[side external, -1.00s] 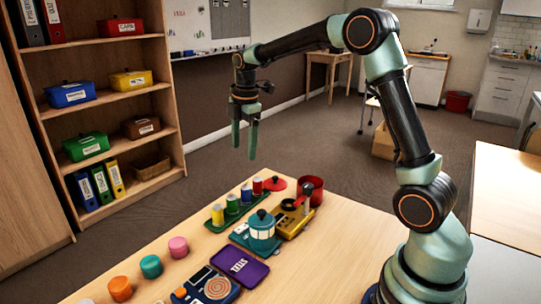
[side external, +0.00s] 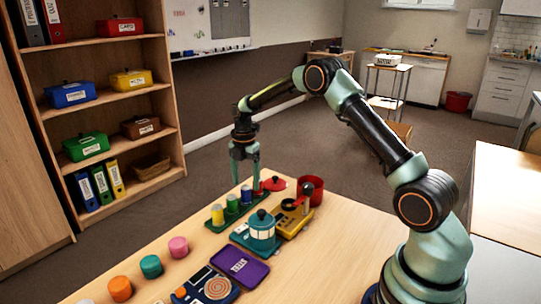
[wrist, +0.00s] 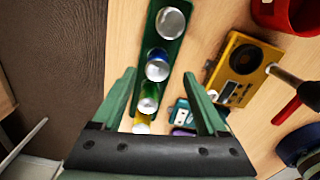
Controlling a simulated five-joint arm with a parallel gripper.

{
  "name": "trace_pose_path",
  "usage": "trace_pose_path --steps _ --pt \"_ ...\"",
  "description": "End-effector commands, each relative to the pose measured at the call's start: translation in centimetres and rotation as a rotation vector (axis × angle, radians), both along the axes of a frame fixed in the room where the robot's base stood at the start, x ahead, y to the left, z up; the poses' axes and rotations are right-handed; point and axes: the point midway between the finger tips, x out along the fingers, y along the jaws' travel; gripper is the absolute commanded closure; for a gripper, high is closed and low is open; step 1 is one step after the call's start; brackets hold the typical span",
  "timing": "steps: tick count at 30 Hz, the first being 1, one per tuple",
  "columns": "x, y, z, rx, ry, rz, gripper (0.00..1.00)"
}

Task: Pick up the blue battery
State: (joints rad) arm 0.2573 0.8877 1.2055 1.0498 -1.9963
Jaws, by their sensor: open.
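My gripper (side external: 246,180) is open and empty, pointing down above the far part of this row. In the wrist view the blue battery (wrist: 156,76) shows its silver top between and slightly beyond my fingertips (wrist: 160,82). The green battery (wrist: 148,98) is nearer, between the fingers. I see no contact with the blue battery.
A teal lantern-like object (side external: 262,232), a yellow device (side external: 291,218) and a red pot (side external: 311,188) stand close beside the holder. A purple tray (side external: 241,266) and several coloured cylinders lie nearer the camera. The table between the cylinders and holder is clear.

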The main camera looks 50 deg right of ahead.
Motion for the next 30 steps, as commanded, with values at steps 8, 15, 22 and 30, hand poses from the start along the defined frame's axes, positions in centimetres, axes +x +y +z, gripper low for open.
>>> trace_pose_path --steps 8,15,22,30 --pt "0.4 -0.2 -3.5 0.001 0.002 -0.001 0.24" --pt "0.4 -0.2 -5.2 0.0 -0.001 -0.001 0.24" --pt "0.4 -0.2 -5.2 0.0 -0.001 -0.001 0.4" --pt "0.4 -0.2 -5.2 -0.001 -0.002 -0.001 1.0"
